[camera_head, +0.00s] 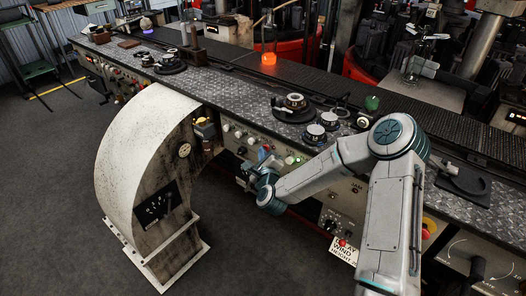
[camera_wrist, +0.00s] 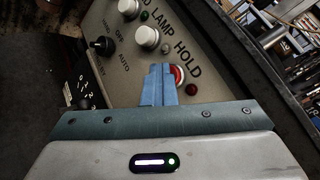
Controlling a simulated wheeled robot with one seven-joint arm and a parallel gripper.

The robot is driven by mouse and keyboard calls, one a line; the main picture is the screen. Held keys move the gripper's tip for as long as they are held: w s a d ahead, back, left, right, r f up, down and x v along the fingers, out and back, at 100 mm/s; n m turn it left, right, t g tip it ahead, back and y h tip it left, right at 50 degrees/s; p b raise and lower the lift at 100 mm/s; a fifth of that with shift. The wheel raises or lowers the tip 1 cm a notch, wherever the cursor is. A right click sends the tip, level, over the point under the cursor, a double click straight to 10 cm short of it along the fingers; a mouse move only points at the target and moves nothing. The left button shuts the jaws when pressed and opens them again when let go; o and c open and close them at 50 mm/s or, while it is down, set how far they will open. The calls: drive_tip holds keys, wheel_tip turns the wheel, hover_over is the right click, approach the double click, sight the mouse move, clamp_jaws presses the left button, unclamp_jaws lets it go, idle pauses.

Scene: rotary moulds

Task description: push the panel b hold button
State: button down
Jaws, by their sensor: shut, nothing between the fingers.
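The hold button, a red button with a pale ring (camera_wrist: 180,76), sits on the grey panel (camera_wrist: 190,22) below the word HOLD in the wrist view. My gripper (camera_wrist: 160,70) is shut and empty, its blue fingers pressed together. The fingers point at the panel and cover the left part of the button. I cannot tell whether the fingertips touch it. In the head view my gripper (camera_head: 263,155) is at the front face of the long machine bench, and I cannot clearly make out the button there.
White push buttons (camera_wrist: 148,37) and a black selector knob (camera_wrist: 103,46) are near my fingers on the panel. In the head view a large curved white housing (camera_head: 135,150) stands left of my arm. The bench top holds several round dials (camera_head: 294,103). Floor is free in front.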

drive_tip(key=shift+w+d+h, duration=0.1)
drive_tip(key=shift+d+h, duration=0.2)
drive_tip(key=shift+d, duration=0.1)
drive_tip(key=s+a+b, duration=0.1)
drive_tip(key=s+a, duration=0.3)
drive_tip(key=shift+s, duration=0.4)
drive_tip(key=shift+a, duration=0.1)
